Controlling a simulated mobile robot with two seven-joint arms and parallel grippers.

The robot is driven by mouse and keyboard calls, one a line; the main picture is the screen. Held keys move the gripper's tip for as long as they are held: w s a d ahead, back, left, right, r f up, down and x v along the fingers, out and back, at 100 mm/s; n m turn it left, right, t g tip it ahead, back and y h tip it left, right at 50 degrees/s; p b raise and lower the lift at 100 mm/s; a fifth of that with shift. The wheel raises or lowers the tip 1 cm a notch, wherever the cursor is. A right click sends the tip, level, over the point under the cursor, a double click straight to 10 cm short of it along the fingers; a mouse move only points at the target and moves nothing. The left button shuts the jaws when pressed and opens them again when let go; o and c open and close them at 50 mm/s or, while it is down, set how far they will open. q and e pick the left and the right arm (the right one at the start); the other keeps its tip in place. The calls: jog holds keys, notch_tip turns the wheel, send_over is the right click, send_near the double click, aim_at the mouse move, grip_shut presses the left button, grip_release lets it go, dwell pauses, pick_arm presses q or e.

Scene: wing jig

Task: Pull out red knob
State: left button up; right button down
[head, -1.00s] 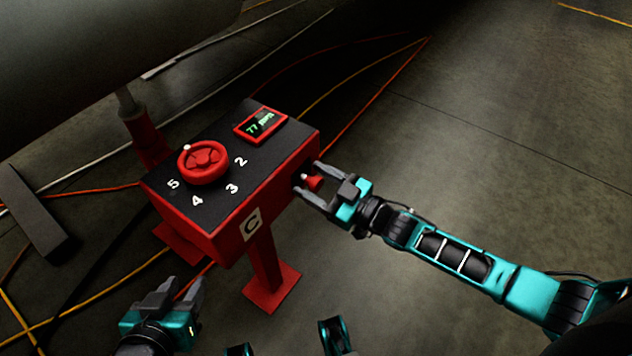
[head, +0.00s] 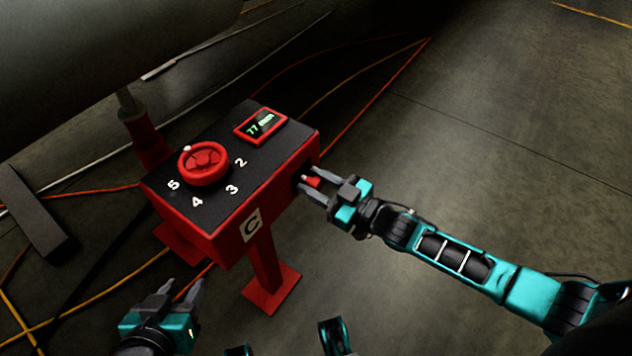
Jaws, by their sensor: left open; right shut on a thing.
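The red knob (head: 313,182) sticks out from the right side face of the red control box (head: 230,225). My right gripper (head: 307,184) is at that face with its fingers closed around the knob, one finger on each side. The fingers hide part of the knob. My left gripper (head: 186,292) is open and empty at the lower left, below and apart from the box.
The box top has a red handwheel (head: 203,163) with numbers around it and a small display (head: 260,125) reading 77. The box stands on red legs with foot plates (head: 272,289). Cables lie on the floor. The floor at right is clear.

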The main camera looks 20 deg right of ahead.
aim_at(319, 186)
jog(key=p+v, duration=0.1)
jog(key=v, duration=0.2)
jog(key=shift+r+p, duration=0.1)
jog(key=shift+p, duration=0.2)
jog(key=shift+s+d, duration=0.1)
pick_arm(q)
jog(key=shift+s+a+r, duration=0.1)
jog(key=shift+a+r, duration=0.15)
jog(key=shift+r, duration=0.1)
pick_arm(e)
jog(key=c, duration=0.7)
grip_release()
jog(key=shift+c, duration=0.2)
pick_arm(q)
jog(key=shift+r, duration=0.1)
pick_arm(e)
jog(key=shift+s+d, duration=0.1)
jog(key=shift+s, duration=0.05)
jog(key=shift+s+d, duration=0.2)
jog(key=shift+s, duration=0.05)
pick_arm(q)
jog(key=shift+s+a+r+p, duration=0.25)
jog(key=shift+r+p, duration=0.3)
jog(key=shift+p, duration=0.6)
pick_arm(e)
jog(key=v, duration=1.2)
jog(key=shift+s+d, duration=0.1)
